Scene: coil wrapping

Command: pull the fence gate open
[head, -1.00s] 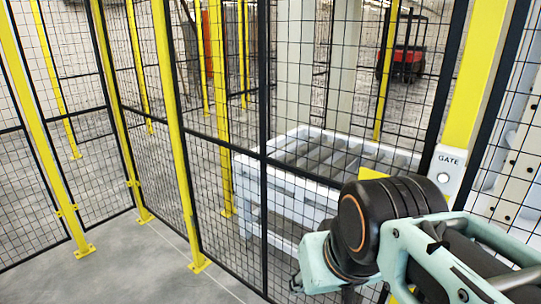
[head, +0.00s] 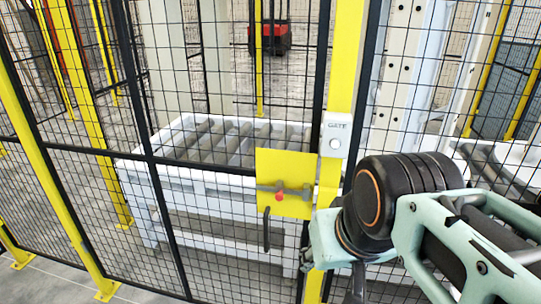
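The fence gate (head: 220,169) is a black-framed mesh panel in the middle of the head view, and it looks closed against a yellow post (head: 345,60). A yellow latch plate (head: 290,160) sits at its right edge, with a grey bolt, a red knob (head: 279,196) and a black upright handle (head: 266,230) below. A grey box marked GATE (head: 334,134) is on the post. My gripper (head: 356,283) shows only as dark parts below my arm's pale green end, right of the handle and apart from it in the picture. Its fingers are mostly hidden.
A white roller conveyor (head: 185,183) stands behind the gate. Yellow fence posts (head: 60,200) with mesh run off to the left. A red vehicle (head: 274,38) is far behind the fence. Bare grey floor (head: 50,280) shows at the lower left. White machinery stands behind the right-hand mesh.

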